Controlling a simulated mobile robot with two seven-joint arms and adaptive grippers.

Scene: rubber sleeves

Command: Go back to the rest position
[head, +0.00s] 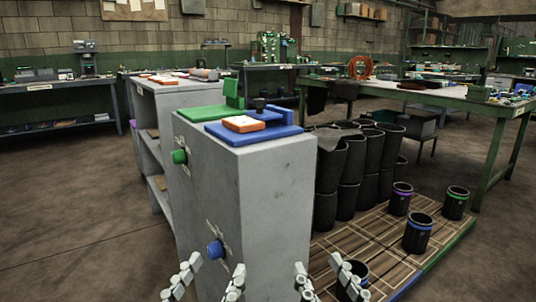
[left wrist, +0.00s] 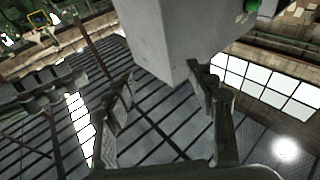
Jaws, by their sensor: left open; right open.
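My left gripper (head: 207,278) shows at the bottom of the head view, its fingers spread and empty, in front of the grey pedestal. In the left wrist view the left gripper (left wrist: 165,105) is open, with the grey pedestal's corner beyond its fingers and nothing between them. My right gripper (head: 325,282) is open and empty at the bottom of the head view, right of the left one, above the near edge of the pallet. The grey pedestal (head: 275,195) carries a blue fixture (head: 268,135), an orange block (head: 244,124) and a green fixture (head: 205,113).
A blue knob (head: 215,250) and a green knob (head: 179,156) stick out of the pedestal's left face. Black sleeves (head: 375,160) stand stacked on a wooden pallet (head: 385,235), with several banded ones apart, including a blue-banded one (head: 418,233). A green table (head: 440,98) stands behind. The left floor (head: 70,200) is clear.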

